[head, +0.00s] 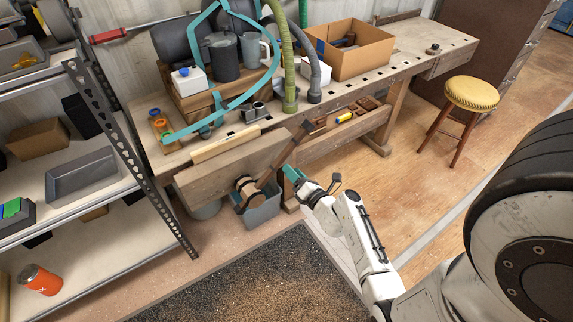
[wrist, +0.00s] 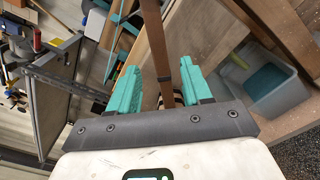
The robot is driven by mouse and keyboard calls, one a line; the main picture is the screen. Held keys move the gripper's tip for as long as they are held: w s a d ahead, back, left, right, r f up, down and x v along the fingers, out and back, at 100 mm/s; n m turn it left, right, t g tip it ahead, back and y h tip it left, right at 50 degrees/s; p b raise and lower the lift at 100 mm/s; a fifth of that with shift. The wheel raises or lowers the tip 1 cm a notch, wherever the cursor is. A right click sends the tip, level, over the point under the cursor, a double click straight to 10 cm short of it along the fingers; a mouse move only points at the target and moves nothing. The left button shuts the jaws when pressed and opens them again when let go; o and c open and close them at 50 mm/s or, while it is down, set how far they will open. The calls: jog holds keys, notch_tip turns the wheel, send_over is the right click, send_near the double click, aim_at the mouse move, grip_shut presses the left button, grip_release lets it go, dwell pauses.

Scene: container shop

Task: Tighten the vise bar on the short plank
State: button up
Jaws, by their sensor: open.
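The vise bar (head: 271,172) is a brown wooden handle slanting across the front of the vise, its upper end up and to the right. The vise's broad wooden jaw (head: 215,178) faces me on the workbench front. The short plank (head: 226,144) is a pale strip showing along the jaw's top edge. My gripper (head: 293,178) is just right of the bar in the head view. In the wrist view its teal fingers (wrist: 160,92) are open, with the brown bar (wrist: 154,42) running up between them; I cannot tell whether they touch it.
A grey bin (head: 262,212) stands on the floor below the vise. The workbench (head: 420,50) holds a cardboard box (head: 352,55), hoses and mugs. A metal shelf (head: 125,125) stands at left, a yellow stool (head: 472,95) at right. Floor between bench and stool is clear.

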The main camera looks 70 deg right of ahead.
jog(key=shift+v, duration=1.7)
jog(key=w+a+n+y, duration=0.3)
jog(key=a+n+y, duration=0.3)
jog(key=a+n, duration=0.4)
jog(key=w+a+n+y, duration=0.3)
jog(key=a+n+y, duration=0.4)
jog(key=n, duration=0.4)
jog(key=s+a+f+n+g+y, duration=0.1)
jog(key=s+a+n+g, duration=0.15)
jog(key=a+n, duration=0.35)
jog(key=s+a+n+g+y, duration=0.1)
jog(key=a+n+g+y, duration=0.1)
jog(key=a+n+g, duration=0.45)
jog(key=s+r+n+g+h, duration=0.2)
jog(key=s+n, duration=0.3)
jog(key=n, duration=0.4)
jog(key=s+r+n+g+h, duration=0.3)
jog(key=s+n, duration=0.3)
jog(key=n, duration=0.3)
jog(key=shift+s+d+r+h, duration=0.25)
jog(key=shift+d+h, duration=0.1)
jog(key=shift+h, duration=0.25)
